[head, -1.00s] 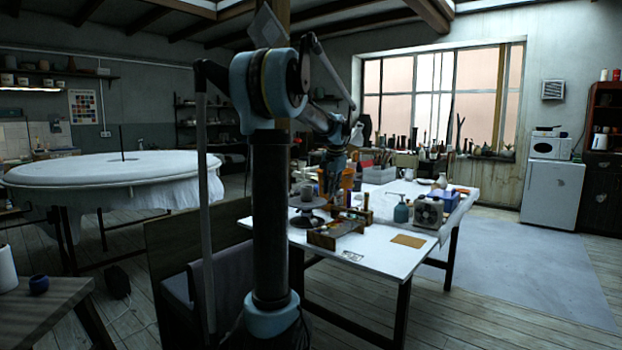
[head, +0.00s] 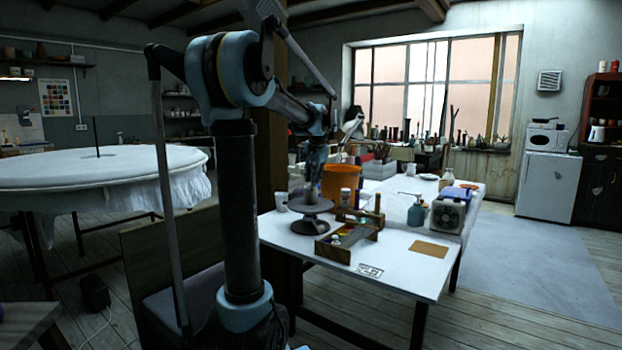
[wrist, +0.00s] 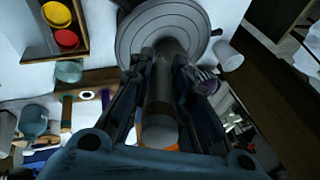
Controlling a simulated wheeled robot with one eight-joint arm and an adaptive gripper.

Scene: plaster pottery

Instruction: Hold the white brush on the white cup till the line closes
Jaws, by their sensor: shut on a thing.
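My gripper (wrist: 158,95) is shut on a thick rod, taken to be the white brush (wrist: 160,128), which looks grey in this light. The brush points away from the wrist camera, its far end over a round grey banding wheel (wrist: 130,40). In the head view my gripper (head: 314,172) is above the wheel (head: 312,206). A white cup (head: 281,202) stands on the table left of the wheel, and also shows in the wrist view (wrist: 229,56). I cannot tell whether the brush tip touches anything. No painted line can be made out.
A wooden tray (head: 334,252) with coloured pots sits in front of the wheel. The table's front right holds a flat brown card (head: 430,249).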

